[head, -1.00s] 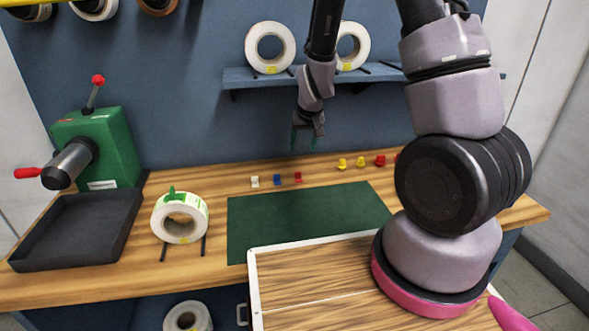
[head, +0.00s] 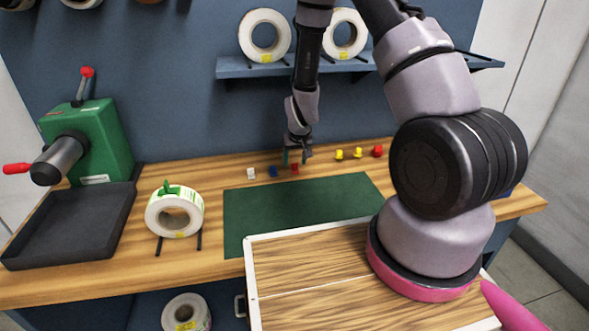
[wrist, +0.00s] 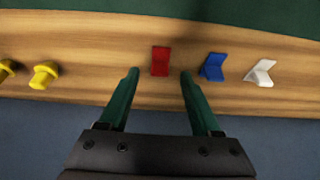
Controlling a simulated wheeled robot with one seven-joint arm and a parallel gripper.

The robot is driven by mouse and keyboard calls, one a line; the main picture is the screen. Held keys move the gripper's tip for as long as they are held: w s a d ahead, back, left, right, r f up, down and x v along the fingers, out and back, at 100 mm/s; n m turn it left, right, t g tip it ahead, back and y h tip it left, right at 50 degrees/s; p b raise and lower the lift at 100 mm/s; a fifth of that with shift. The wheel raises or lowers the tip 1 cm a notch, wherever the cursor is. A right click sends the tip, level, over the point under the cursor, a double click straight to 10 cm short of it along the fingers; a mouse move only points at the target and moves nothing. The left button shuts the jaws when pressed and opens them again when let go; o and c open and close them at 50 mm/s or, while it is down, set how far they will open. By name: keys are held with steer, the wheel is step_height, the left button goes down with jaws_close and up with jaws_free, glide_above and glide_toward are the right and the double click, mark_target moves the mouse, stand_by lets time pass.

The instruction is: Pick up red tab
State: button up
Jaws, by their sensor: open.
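The red tab (head: 295,168) stands on the wooden bench behind the green mat, to the right of a blue tab. In the wrist view the red tab (wrist: 160,61) lies ahead of and between my two open fingertips, nearer the left-right middle of the gap. My gripper (head: 298,156) points down just above the red tab in the head view, and it also shows in the wrist view (wrist: 159,73) with green fingers apart. Nothing is held. Whether a finger touches the tab cannot be told.
A blue tab (wrist: 212,67) and a white tab (wrist: 261,72) stand beside the red tab. Yellow pieces (head: 357,153) and another red piece (head: 377,151) stand to the right. The green mat (head: 290,218) is clear. A shelf (head: 235,70) holds rolls above.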

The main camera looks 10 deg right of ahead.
steer(key=shift+w+f, duration=0.2)
steer(key=shift+f, duration=0.25)
steer(key=shift+c, duration=0.3)
jaws_close()
steer(key=shift+r, duration=0.2)
